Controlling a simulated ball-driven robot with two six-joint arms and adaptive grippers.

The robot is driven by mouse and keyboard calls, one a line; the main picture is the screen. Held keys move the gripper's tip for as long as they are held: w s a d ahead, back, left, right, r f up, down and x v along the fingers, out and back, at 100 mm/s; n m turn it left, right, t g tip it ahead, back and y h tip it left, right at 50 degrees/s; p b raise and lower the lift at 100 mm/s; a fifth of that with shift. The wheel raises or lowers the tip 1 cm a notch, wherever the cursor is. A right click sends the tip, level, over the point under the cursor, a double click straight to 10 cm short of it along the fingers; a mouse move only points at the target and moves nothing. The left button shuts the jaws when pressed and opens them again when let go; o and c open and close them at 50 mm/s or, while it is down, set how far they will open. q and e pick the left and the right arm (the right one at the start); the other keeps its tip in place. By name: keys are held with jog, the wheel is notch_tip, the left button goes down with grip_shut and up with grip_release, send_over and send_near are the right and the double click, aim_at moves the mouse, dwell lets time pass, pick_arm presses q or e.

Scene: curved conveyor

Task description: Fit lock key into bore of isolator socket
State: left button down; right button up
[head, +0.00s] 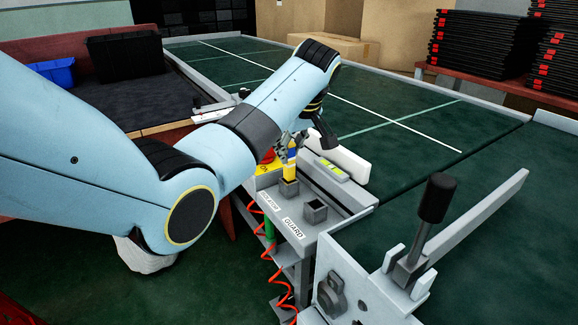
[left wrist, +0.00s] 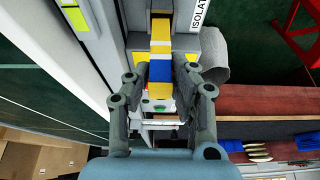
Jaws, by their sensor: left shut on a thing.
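The lock key (head: 290,172) is a yellow bar with a blue band; it also shows in the left wrist view (left wrist: 160,70), with a white band too. My left gripper (head: 290,146) is shut on the key, with a finger on each side of the blue part in the left wrist view (left wrist: 160,76). The key points down at the isolator socket (head: 289,188), a small square grey block. Its lower end meets the socket's top in the head view; I cannot tell how deep it is. My right gripper is not in view.
A matching empty square socket (head: 314,211) labelled GUARD stands beside it on the grey stand. A lever with a black knob (head: 437,198) rises at the right. The green conveyor (head: 400,130) runs behind. A red coiled cable (head: 276,255) hangs below the stand.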

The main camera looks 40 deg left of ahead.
aim_at(291, 155)
pick_arm(q)
notch_tip(291, 155, down, 4)
jog(key=shift+s+r+b, duration=0.1)
jog(key=shift+r+b, duration=0.05)
jog(key=shift+b, duration=0.25)
jog(key=c, duration=1.1)
grip_release()
jog(key=shift+c, duration=0.2)
jog(key=p+v, duration=0.2)
jog(key=v, duration=1)
jog(key=shift+p, duration=0.35)
